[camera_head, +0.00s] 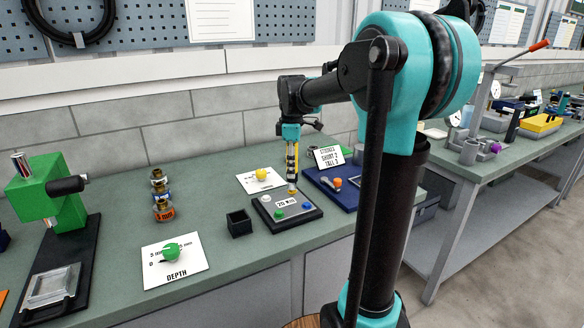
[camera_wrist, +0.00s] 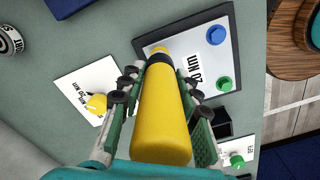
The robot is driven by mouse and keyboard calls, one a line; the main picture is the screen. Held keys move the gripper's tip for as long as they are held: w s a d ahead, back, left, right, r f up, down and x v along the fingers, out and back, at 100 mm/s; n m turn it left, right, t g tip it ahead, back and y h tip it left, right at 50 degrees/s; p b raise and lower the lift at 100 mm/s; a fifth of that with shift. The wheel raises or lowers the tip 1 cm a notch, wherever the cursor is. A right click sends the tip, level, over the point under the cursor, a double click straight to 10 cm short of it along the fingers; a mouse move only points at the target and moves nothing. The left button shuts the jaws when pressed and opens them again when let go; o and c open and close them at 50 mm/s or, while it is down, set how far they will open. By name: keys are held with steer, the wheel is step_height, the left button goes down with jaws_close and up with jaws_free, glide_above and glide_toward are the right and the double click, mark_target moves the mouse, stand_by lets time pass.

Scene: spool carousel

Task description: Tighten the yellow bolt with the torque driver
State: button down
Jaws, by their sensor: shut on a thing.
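My gripper (camera_head: 291,140) is shut on the yellow torque driver (camera_head: 291,158), which hangs upright. In the wrist view the fingers of my gripper (camera_wrist: 158,90) lie on both sides of the thick yellow handle (camera_wrist: 162,115). A dark plate (camera_head: 262,215) marked 20 Nm carries white, yellow, green and blue bolt heads. The yellow bolt (camera_head: 292,191) is at the plate's back edge, directly below the driver tip. The tip appears at or just above it; contact is unclear. In the wrist view the driver hides most of the yellow bolt.
A black open box (camera_head: 239,223) stands left of the plate. A white card with a yellow knob (camera_head: 262,174) lies behind it, and a DEPTH card (camera_head: 174,270) at front left. A blue tray (camera_head: 340,196) with a sign stands close on the right.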

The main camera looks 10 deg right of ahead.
steer(key=shift+r, duration=2.5)
